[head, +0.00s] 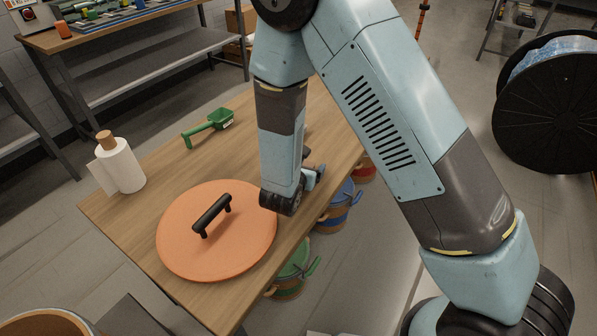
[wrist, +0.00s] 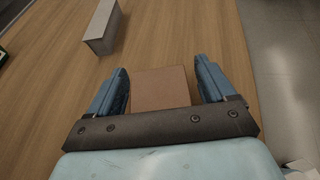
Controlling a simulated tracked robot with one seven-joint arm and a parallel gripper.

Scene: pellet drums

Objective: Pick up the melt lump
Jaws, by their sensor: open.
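A plain brown block (wrist: 160,88) lies between the two blue fingers of my gripper (wrist: 161,66) in the wrist view. It looks box-shaped and may be the melt lump; I cannot tell for sure. My gripper is open, with a finger on each side of the block and a narrow gap at least on the right. The block's near end is hidden behind the gripper's dark crossbar. In the head view my gripper (head: 317,172) is low over the right side of the wooden table (head: 150,235), and my arm hides most of what is there.
A grey block (wrist: 103,28) lies ahead and left in the wrist view. On the table are an orange lid (head: 240,245) with a black handle, a green scoop (head: 208,126) and a paper roll (head: 121,166). Blue (head: 337,212) and green (head: 290,277) drums stand by the table's right edge.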

